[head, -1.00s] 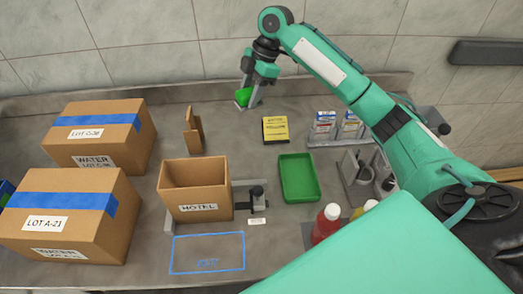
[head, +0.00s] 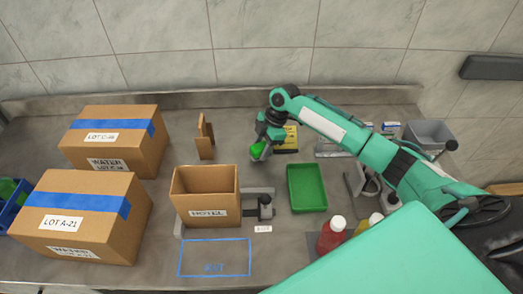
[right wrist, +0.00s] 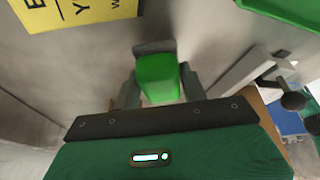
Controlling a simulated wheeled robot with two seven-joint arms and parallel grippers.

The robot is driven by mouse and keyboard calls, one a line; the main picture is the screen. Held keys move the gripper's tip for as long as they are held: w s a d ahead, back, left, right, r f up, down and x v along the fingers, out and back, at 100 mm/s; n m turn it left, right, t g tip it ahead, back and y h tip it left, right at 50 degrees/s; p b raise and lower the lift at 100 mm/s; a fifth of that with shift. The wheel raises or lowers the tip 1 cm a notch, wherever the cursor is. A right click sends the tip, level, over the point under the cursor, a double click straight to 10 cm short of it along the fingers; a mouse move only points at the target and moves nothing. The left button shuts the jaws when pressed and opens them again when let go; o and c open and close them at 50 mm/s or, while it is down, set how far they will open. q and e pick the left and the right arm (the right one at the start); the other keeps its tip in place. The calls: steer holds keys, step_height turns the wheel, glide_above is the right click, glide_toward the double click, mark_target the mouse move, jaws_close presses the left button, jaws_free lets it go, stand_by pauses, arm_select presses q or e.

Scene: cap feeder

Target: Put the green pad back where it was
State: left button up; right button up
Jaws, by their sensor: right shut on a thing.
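The green pad (head: 258,150) is a small bright green block held in my right gripper (head: 261,147). In the right wrist view the pad (right wrist: 158,78) sits between the two fingers, which are shut on it. A grey piece shows at the pad's far end. The gripper is in front and to the left of a yellow card (head: 289,139), partly covering it, and behind the open carton (head: 207,198) marked HOTEL. The pad looks raised above the bench, but its height is hard to judge. My left gripper is not in view.
A green tray (head: 325,190) is right of the carton. A blue outlined rectangle (head: 247,258) is in front of it. Taped boxes (head: 128,232) stand left, a brown stand (head: 205,140) behind. Red (head: 331,237) and yellow bottles are front right. A grey bin (head: 432,133) is back right.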

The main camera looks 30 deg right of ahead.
step_height(320, 180, down, 2)
steer(key=shift+f, duration=0.1)
steer(key=shift+f, duration=0.1)
steer(key=o, duration=1)
steer(key=shift+c, duration=0.2)
steer(key=b+v, duration=0.1)
steer(key=v, duration=1.1)
steer(key=shift+b, duration=0.4)
